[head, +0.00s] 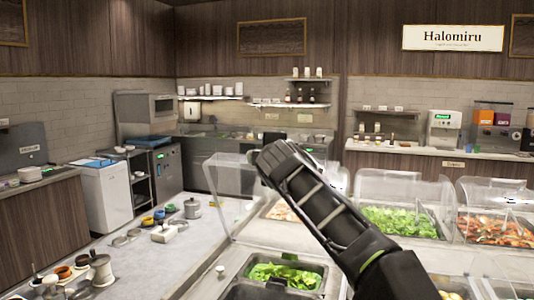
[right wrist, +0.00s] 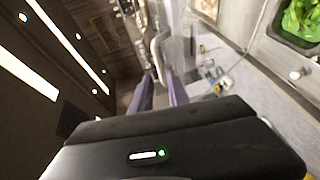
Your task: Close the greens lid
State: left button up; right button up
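Green leaves fill a pan (head: 400,221) in the counter right of centre, with a clear raised lid (head: 405,188) standing behind it. A nearer dark pan (head: 322,270) also holds green leaves (head: 285,274); a dark pan with leaves shows at the top right of the right wrist view (right wrist: 300,22). I cannot tell which lid is the greens lid. My right arm crosses the head view, and its gripper is hidden there. In the right wrist view my right gripper (right wrist: 160,88) has its fingers apart, with nothing clearly held. My left gripper is out of view.
More clear lids stand raised at the right (head: 495,190) and behind my arm. A clear panel (head: 225,180) stands at the counter's left. Pots and small bowls (head: 192,208) sit on the left worktop.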

jog(key=w+p, duration=0.4)
jog(key=w, duration=0.1)
jog(key=w+f+p, duration=0.1)
jog(key=w+p, duration=0.1)
jog(key=shift+w, duration=0.35)
jog(key=shift+w+f, duration=0.15)
jog(key=shift+f, duration=0.1)
jog(key=shift+c, duration=0.6)
grip_shut()
dwell(0.5)
